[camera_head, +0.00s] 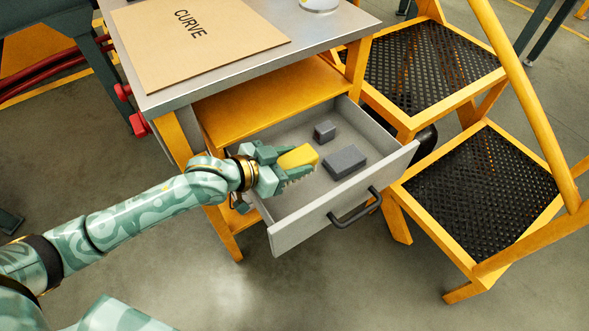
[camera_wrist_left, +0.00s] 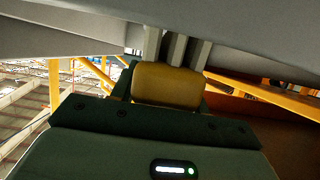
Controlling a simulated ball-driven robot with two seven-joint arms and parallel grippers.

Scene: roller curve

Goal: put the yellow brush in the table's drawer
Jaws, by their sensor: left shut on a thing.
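The yellow brush (camera_head: 299,157) is held in my left gripper (camera_head: 290,160), which is shut on it. In the head view the gripper and brush are over the left part of the open drawer (camera_head: 299,236). I cannot tell whether the brush touches the drawer floor. In the left wrist view the yellow brush (camera_wrist_left: 167,86) shows between the fingers, and its far side is hidden. The table (camera_head: 316,38) has a grey top, and its drawer is pulled out with a dark handle (camera_head: 355,207) on the front. My right gripper is not in view.
Two dark grey blocks, a small one (camera_head: 325,131) and a larger one (camera_head: 345,162), lie in the drawer right of the gripper. A cardboard sheet (camera_head: 190,45) marked CURVE lies on the table. Yellow steps with black mesh treads (camera_head: 480,190) stand close on the right.

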